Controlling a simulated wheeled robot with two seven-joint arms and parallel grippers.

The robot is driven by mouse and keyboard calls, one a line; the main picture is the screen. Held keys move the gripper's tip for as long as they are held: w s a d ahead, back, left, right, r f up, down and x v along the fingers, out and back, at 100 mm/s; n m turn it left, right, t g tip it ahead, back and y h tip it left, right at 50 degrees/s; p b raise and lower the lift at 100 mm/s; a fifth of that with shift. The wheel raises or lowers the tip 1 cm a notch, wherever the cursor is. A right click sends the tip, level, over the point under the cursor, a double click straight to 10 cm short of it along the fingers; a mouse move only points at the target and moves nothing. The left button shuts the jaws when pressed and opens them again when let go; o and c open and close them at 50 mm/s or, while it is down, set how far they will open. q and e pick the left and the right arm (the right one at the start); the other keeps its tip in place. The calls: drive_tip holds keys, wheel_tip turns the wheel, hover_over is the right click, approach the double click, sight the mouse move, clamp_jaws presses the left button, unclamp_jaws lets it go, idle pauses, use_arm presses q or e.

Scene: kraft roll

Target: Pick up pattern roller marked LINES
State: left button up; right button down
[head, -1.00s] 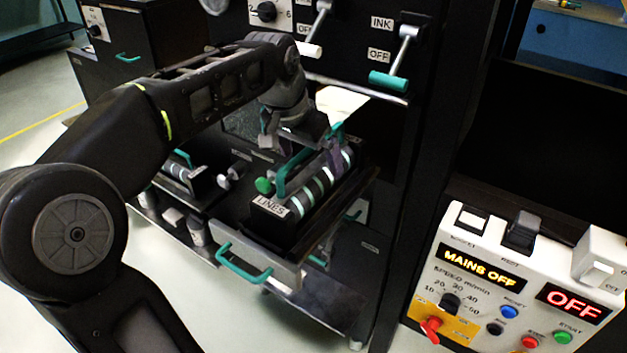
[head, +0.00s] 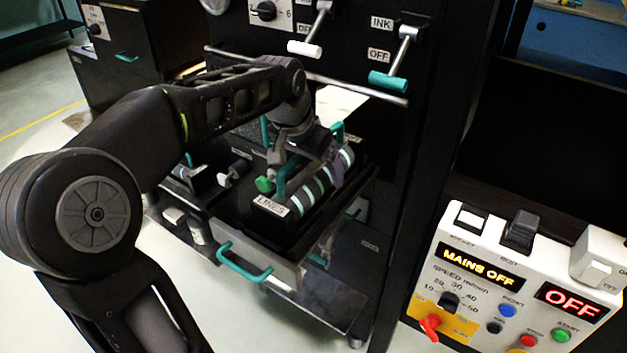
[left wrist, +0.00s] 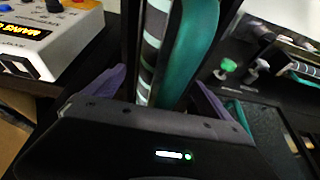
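The pattern roller marked LINES (head: 307,198) is a dark cylinder with pale bands and a teal handle. It lies in a black holder on the machine's pull-out tray, with its label at the near end. My left gripper (head: 308,168) is over the roller and hides part of it and its handle. In the left wrist view the roller (left wrist: 152,45) and its teal handle (left wrist: 190,50) run between the purple fingers of my left gripper (left wrist: 158,95). The fingers stand apart, with visible gaps. Whether either finger touches the handle I cannot tell. My right gripper is not in view.
A green knob (head: 264,184) sits beside the roller's near end. Another banded roller (head: 182,172) lies to the left, partly hidden by my arm. A teal drawer handle (head: 243,264) sticks out in front. The control panel (head: 520,270) reads MAINS OFF and stands at the right.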

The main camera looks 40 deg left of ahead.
use_arm(q)
drive_tip(key=c, duration=1.8)
drive_tip(key=shift+w+r, duration=0.1)
